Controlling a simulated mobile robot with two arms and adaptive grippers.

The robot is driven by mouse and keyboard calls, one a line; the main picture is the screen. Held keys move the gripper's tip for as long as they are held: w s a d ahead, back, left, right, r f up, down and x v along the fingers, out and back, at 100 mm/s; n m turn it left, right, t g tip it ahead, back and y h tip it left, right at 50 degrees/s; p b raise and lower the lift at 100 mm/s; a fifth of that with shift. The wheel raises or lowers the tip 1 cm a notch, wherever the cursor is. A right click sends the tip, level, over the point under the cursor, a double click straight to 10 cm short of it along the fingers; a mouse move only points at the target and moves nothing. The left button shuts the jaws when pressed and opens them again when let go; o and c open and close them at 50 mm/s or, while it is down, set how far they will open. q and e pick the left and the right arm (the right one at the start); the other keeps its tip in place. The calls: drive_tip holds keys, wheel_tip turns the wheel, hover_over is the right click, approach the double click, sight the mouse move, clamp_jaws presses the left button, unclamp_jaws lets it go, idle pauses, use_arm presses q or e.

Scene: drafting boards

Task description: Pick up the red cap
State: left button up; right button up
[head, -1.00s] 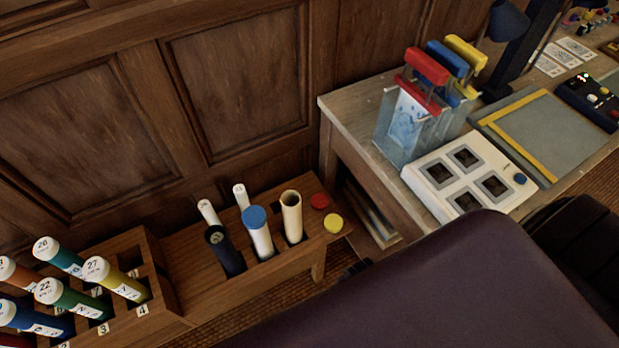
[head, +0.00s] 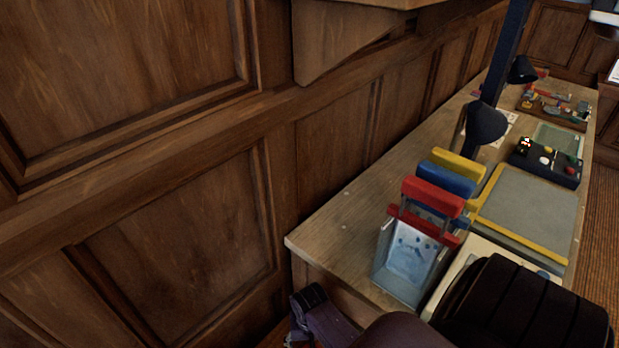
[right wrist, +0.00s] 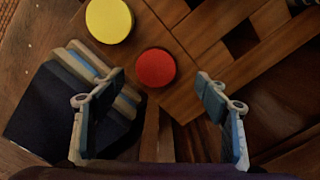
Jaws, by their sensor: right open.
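The red cap (right wrist: 156,68) is a flat round disc lying on the wooden rack's end in the right wrist view. My right gripper (right wrist: 160,77) is open, with one finger on each side of the cap in the picture. I see no contact, and the height gap between fingers and cap is hard to judge. A yellow cap (right wrist: 109,22) lies up and left of the red one. The head view does not show the caps. My left gripper is not in view.
The wooden rack (right wrist: 190,98) has square holes at upper right. In the head view, the desk (head: 345,225) carries a clear holder (head: 400,270) with red, blue and yellow handles, a grey board (head: 530,215) and a dark lamp (head: 485,123). A panelled wall (head: 170,235) stands at left.

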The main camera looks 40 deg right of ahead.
drive_tip(key=shift+d+f, duration=0.15)
drive_tip(key=shift+f, duration=0.35)
drive_tip(key=f, duration=0.3)
drive_tip(key=shift+d+f+b, duration=0.25)
drive_tip(key=shift+f+b, duration=0.05)
drive_tip(key=shift+b, duration=0.1)
drive_tip(key=shift+f, duration=0.45)
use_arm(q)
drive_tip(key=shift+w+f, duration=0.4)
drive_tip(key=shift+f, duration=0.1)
use_arm(e)
drive_tip(key=c, duration=0.9)
